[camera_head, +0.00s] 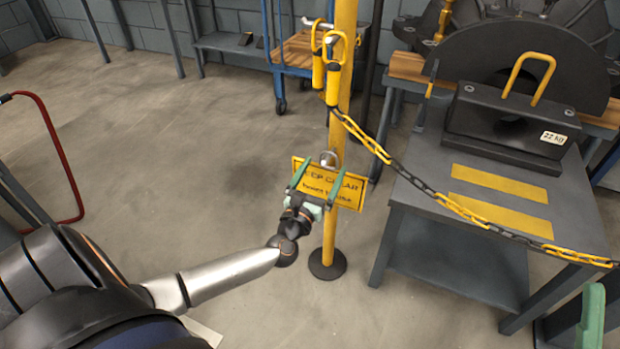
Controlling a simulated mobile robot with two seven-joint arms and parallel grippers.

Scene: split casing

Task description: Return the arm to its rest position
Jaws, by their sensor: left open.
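My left arm (225,275) reaches in from the lower left. My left gripper (321,168) has two green fingers spread apart, with nothing seen held between them. It is in front of the yellow "keep clear" sign (349,193) on the yellow post (343,110). A grey metal ring or shackle (328,157) shows close to the fingertips; whether they touch it I cannot tell. Part of a green finger, seemingly of my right gripper (592,318), shows at the lower right edge; the rest is out of view.
A yellow and black chain (460,208) runs from the post to the right, across a grey table (412,192). On the table is a dark block (500,125) with a yellow handle, marked 22 kg. A blue cart (290,65) stands behind. Floor left of the post is open.

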